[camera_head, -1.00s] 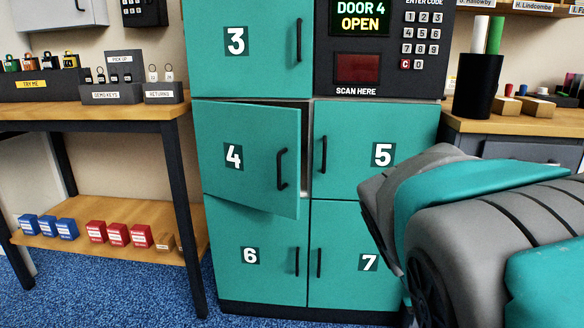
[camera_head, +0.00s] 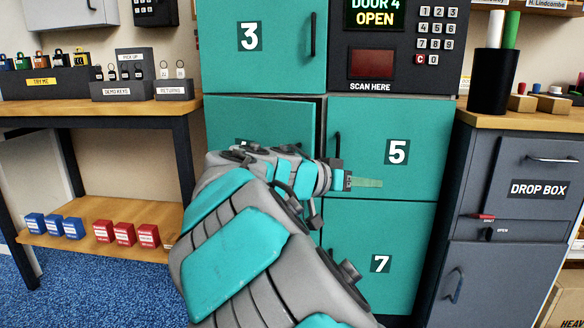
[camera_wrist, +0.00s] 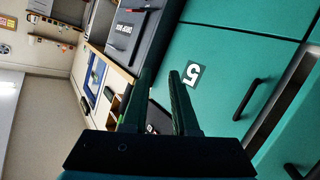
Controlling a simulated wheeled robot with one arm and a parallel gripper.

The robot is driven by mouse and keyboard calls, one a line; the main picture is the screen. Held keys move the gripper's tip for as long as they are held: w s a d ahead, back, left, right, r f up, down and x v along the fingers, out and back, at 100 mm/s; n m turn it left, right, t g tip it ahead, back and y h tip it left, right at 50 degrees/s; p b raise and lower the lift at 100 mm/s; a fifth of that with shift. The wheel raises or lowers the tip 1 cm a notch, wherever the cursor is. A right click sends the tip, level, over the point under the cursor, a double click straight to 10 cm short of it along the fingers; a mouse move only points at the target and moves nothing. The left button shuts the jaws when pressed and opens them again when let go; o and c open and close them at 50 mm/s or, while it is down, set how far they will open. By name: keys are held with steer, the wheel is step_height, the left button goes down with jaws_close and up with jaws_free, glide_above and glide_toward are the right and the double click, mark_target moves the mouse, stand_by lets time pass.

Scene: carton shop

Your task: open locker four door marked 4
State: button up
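The teal door 4 (camera_head: 262,112) stands slightly ajar in the head view, with its free right edge out from the locker front. My arm hides its number, its handle and most of its lower part. My gripper (camera_head: 372,183) is to the right of door 4, in front of the door marked 5 (camera_head: 397,152), and points right. In the wrist view my gripper (camera_wrist: 160,78) shows two fingers apart with nothing between them. Door 5 also shows there (camera_wrist: 222,72), with its dark handle (camera_wrist: 246,100) and a dark gap (camera_wrist: 285,95) beside it.
The panel screen (camera_head: 374,14) reads DOOR 4 OPEN. Door 3 (camera_head: 285,50) above and door 7 (camera_head: 395,270) below look shut. A grey drop box cabinet (camera_head: 520,220) stands right of the lockers. A wooden workbench (camera_head: 80,107) stands to the left.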

steer(key=w+a+t+y+b, duration=0.1)
steer(key=w+a+t, duration=0.15)
steer(key=a, duration=0.75)
steer(key=w+a+t+y, duration=0.15)
steer(key=a+t, duration=0.25)
steer(key=a, duration=0.7)
steer(key=shift+n+h, duration=0.3)
steer(key=shift+h, duration=0.15)
steer(key=x, duration=0.8)
steer(key=shift+w+d+r, duration=0.1)
steer(key=shift+w+r, duration=0.1)
steer(key=shift+w, duration=0.05)
steer(key=shift+c, duration=0.4)
jaws_close()
